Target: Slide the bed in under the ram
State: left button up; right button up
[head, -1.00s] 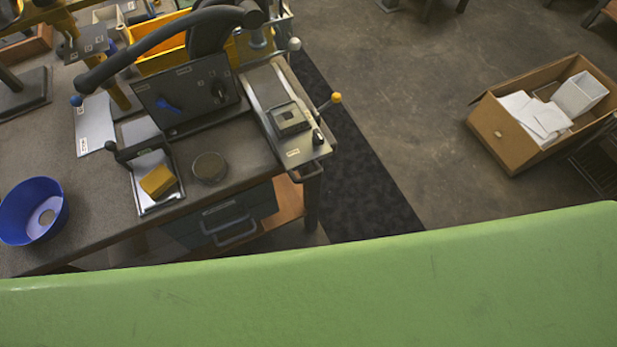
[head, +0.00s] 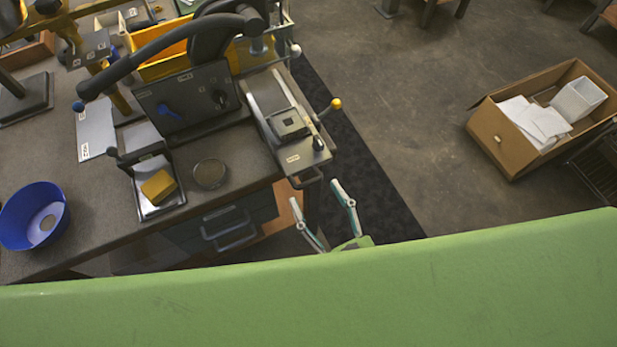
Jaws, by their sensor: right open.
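The bed (head: 268,92) is a light metal slide at the right end of the workbench. It carries a dark square fixture (head: 288,124) near its front end, with a small loop handle (head: 306,180) at the front edge. My left gripper is not in view.
A yellow-knobbed lever (head: 335,104) sticks out right of the bed. A dark panel (head: 187,103) stands left of it. A yellow sponge (head: 158,186), a round dark disc (head: 210,173) and a blue bowl (head: 34,215) are on the bench. A cardboard box (head: 498,138) stands on the floor at right.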

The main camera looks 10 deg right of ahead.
aim_at(309, 182)
jog(key=shift+p+x, duration=0.3)
jog(key=shift+x, duration=2)
